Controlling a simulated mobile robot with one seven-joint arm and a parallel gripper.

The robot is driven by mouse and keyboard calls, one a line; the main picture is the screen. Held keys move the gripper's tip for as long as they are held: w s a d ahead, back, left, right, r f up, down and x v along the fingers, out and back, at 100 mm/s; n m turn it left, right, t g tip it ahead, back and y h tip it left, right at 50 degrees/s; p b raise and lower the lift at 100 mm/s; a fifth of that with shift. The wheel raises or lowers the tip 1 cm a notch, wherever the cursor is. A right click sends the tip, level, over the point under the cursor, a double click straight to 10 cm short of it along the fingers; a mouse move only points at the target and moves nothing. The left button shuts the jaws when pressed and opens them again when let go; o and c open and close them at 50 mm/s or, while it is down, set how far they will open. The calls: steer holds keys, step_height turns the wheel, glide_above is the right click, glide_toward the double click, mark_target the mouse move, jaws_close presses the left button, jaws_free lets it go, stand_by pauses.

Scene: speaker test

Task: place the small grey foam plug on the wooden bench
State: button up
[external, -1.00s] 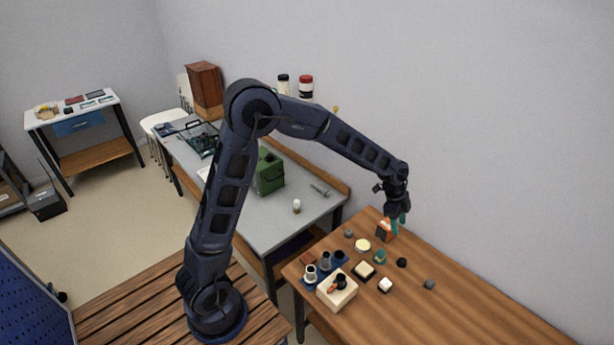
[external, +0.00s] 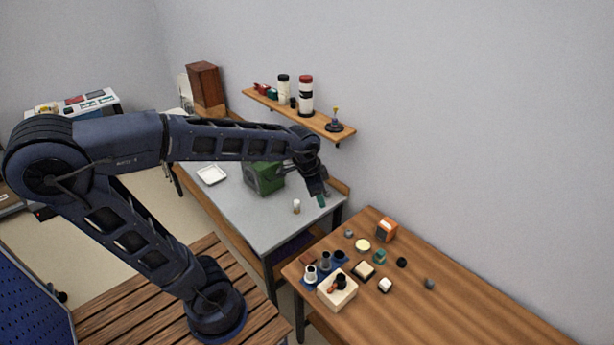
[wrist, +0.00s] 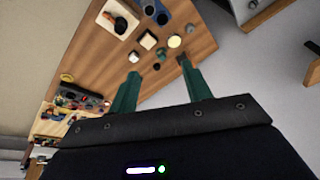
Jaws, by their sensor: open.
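Two small grey pieces sit on the wooden bench (external: 480,307); I cannot tell which is the foam plug. One grey piece (external: 429,283) is at the right of the group, apart from the other things. The other grey piece (external: 349,233) is near the bench's far left edge, and shows in the wrist view (wrist: 190,28). My gripper (external: 322,201) is in the air over the right end of the grey table, left of and away from the bench.
A green case (external: 264,178) stands on the grey table (external: 250,217). A wall shelf (external: 300,118) is behind my gripper.

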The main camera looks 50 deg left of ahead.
steer(key=s+a+n, duration=0.3)
steer(key=s, duration=0.4)
steer(key=s+a+n+t, duration=0.1)
steer(key=s+a+n, duration=0.2)
steer(key=s, duration=0.5)
steer(key=shift+s+a+y, duration=0.25)
steer(key=shift+a+y, duration=0.15)
steer(key=shift+a, duration=0.2)
